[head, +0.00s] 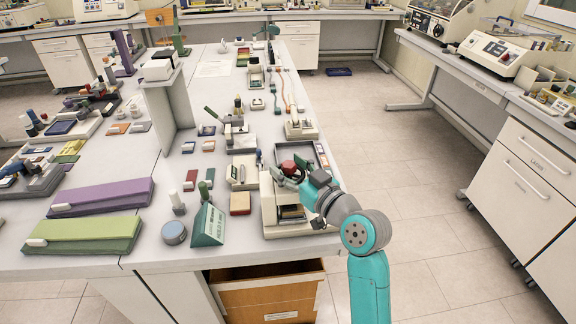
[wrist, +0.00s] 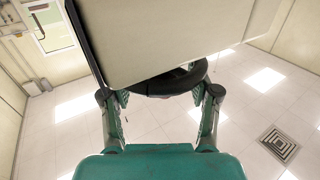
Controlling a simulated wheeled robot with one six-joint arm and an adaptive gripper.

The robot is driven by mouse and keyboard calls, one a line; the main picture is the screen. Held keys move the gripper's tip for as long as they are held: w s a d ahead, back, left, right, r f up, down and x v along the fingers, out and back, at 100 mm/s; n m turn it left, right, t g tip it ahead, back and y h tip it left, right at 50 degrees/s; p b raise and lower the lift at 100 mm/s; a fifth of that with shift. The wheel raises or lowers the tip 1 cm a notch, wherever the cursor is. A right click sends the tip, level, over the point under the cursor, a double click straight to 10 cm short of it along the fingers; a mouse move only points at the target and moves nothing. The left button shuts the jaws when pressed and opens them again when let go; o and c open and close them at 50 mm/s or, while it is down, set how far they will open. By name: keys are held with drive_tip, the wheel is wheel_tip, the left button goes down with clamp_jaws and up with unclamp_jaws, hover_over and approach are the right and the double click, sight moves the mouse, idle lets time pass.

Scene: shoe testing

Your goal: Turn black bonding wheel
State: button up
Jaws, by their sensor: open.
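The black bonding wheel (wrist: 172,83) shows in the wrist view as a dark ring at the lower edge of a beige machine body (wrist: 160,35); part of it is hidden behind that body. My gripper (wrist: 160,95) is open, one finger on each side of the wheel. I cannot tell whether the fingers touch it. In the head view my gripper (head: 299,178) is at the beige bonding machine (head: 268,207) near the table's right edge. There the wheel cannot be told apart from the dark fingers.
A green wedge-shaped block (head: 209,226), a blue-grey round tin (head: 174,233) and a red block (head: 240,203) stand left of the machine. An open wooden drawer (head: 268,297) is below. The floor (head: 420,200) on the right is clear.

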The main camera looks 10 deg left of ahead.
drive_tip(key=shift+w+a, duration=0.15)
drive_tip(key=shift+a, duration=0.1)
clamp_jaws()
drive_tip(key=shift+n+g+y, duration=0.3)
drive_tip(key=shift+g, duration=0.1)
